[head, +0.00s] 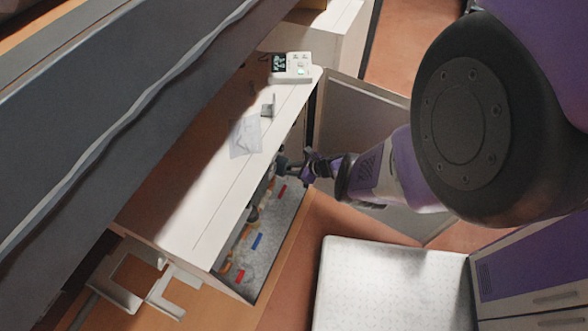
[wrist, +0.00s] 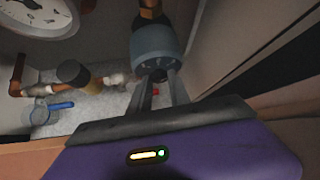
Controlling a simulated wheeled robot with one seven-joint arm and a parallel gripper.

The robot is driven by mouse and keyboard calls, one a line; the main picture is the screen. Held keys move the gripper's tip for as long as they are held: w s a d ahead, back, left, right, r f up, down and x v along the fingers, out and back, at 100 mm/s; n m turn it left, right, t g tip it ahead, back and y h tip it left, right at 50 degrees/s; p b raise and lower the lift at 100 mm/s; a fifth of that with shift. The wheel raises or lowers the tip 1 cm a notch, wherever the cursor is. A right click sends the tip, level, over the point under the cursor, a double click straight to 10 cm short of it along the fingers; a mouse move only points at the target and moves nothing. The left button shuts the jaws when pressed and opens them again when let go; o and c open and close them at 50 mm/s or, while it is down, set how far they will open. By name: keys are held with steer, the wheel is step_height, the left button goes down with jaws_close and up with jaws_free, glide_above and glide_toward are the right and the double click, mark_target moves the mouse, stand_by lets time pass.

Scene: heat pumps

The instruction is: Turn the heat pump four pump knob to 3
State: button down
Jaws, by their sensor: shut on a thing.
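The heat pump (head: 215,190) is a white cabinet with its front open. In the wrist view, a blue-grey pump (wrist: 153,43) with a brass fitting above it faces me. The dark pump knob (wrist: 157,75) is at its lower face, with faint marks around it too small to read. My gripper (wrist: 160,82) is shut on the knob, one finger on each side. In the head view my gripper (head: 285,164) reaches into the cabinet's open front; the pump and knob are mostly hidden there.
An open cabinet door (head: 365,112) stands beside my arm. A round white gauge (wrist: 38,17), copper pipes and a blue-handled valve (wrist: 60,105) are inside. A control panel (head: 291,67) and a paper (head: 245,137) lie on top. A white platform (head: 390,285) is below.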

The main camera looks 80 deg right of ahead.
steer(key=shift+a, duration=0.1)
steer(key=c, duration=1.2)
jaws_free()
steer(key=p+v, duration=0.5)
steer(key=v, duration=0.2)
steer(key=shift+s+r, duration=0.25)
steer(key=shift+s, duration=0.05)
